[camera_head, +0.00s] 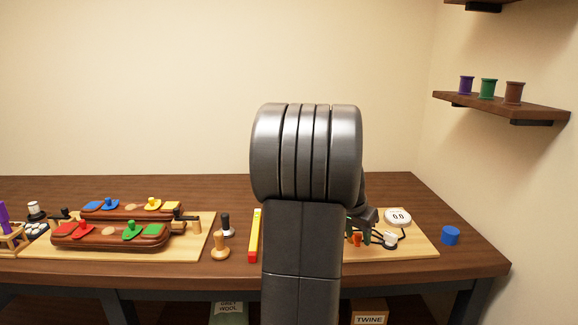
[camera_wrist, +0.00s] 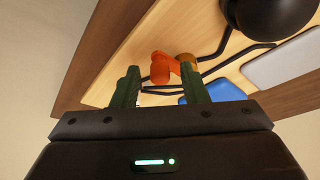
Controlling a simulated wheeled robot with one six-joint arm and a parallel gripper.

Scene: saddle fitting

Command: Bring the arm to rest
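My gripper (camera_head: 358,230) hangs over the right part of the bench, partly hidden behind my own arm in the head view. In the wrist view its two green fingers (camera_wrist: 160,70) stand apart with nothing seen clamped between them. An orange piece (camera_wrist: 161,67) shows just beyond the fingertips, apparently on the board below. The same orange piece (camera_head: 356,240) shows small under the gripper in the head view. Whether a finger touches it I cannot tell.
A white dial reading 0.0 (camera_head: 398,216) and black cables lie on the right board (camera_head: 425,247). A blue cylinder (camera_head: 450,235) stands right of it. Red-brown holders (camera_head: 112,242) with coloured pieces sit on the left board. A yellow bar (camera_head: 255,235) lies left of my arm.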

